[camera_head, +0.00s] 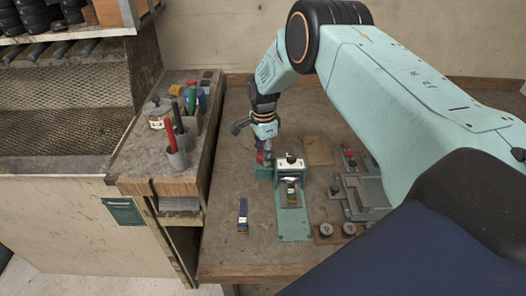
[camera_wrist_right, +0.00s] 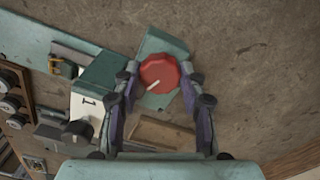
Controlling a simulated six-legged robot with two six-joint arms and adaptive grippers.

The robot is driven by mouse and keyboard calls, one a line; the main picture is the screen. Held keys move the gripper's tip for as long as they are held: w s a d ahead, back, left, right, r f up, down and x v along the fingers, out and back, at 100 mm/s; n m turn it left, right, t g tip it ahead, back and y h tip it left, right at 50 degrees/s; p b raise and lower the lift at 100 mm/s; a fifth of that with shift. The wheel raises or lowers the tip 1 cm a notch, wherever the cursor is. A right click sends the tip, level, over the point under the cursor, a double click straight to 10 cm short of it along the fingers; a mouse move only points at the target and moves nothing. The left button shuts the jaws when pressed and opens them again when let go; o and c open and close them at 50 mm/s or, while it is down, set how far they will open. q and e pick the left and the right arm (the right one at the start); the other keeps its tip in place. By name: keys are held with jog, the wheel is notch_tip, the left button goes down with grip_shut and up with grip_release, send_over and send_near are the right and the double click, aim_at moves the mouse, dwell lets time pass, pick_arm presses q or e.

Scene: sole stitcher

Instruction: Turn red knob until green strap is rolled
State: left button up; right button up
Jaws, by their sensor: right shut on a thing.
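The red knob (camera_wrist_right: 159,73) is round with a white pointer mark, and it sits on a green block of the stitcher (camera_wrist_right: 100,75). In the wrist view the pointer aims to the lower left. My right gripper (camera_wrist_right: 160,82) has its two fingers on either side of the knob and is shut on it. In the head view my right gripper (camera_head: 264,153) reaches down at the left side of the stitcher (camera_head: 290,168), mostly covering the knob. A flat green strip (camera_head: 294,226) lies in front of the stitcher; I cannot tell if it is the strap. My left gripper is not in view.
A small blue-and-black tool (camera_head: 242,215) lies on the bench left of the strip. Grey fixtures (camera_head: 365,195) and round knobs (camera_head: 348,229) are to the right. A side shelf (camera_head: 160,187) with pots and tools stands at the left.

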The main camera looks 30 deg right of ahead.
jog(key=m, duration=0.5)
jog(key=shift+w+d+r+p, duration=0.1)
jog(key=shift+p, duration=0.2)
jog(key=shift+m, duration=0.4)
jog(key=o, duration=0.9)
jog(key=shift+c, duration=0.2)
jog(key=shift+r, duration=0.35)
notch_tip(320, 180, up, 11)
jog(key=shift+d+r, duration=0.1)
